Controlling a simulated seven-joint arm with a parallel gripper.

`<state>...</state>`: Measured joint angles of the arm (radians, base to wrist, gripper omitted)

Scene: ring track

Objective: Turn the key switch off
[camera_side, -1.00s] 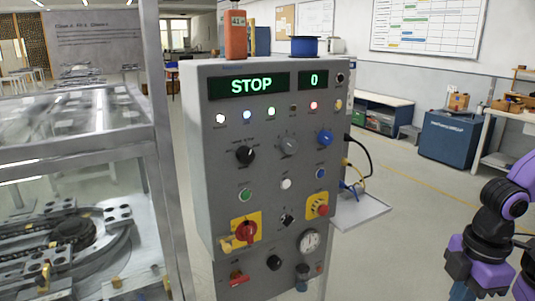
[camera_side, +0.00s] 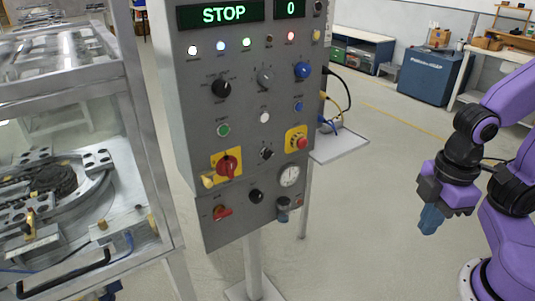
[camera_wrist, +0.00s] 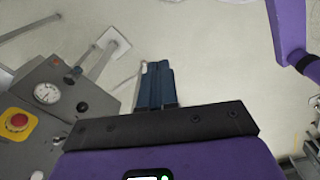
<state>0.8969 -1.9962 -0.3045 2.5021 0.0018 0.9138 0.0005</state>
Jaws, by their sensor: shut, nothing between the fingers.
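A small black-and-silver switch (camera_side: 267,153), which looks like the key switch, sits on the lower middle of the grey control panel (camera_side: 240,107), left of the emergency stop. Its setting is too small to tell. In the wrist view, a dark fitting (camera_wrist: 57,144) near the emergency stop may be the same switch, partly cut off. My gripper (camera_side: 431,219) is at the right, well apart from the panel, pointing down. Its blue fingers (camera_wrist: 156,84) are together and empty over the floor.
The panel carries a red emergency stop (camera_side: 301,142), a red rotary switch (camera_side: 228,166), a gauge (camera_side: 289,176) and several knobs. A side shelf (camera_side: 341,146) with cables sticks out right of the panel. Open floor lies between the panel and my arm.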

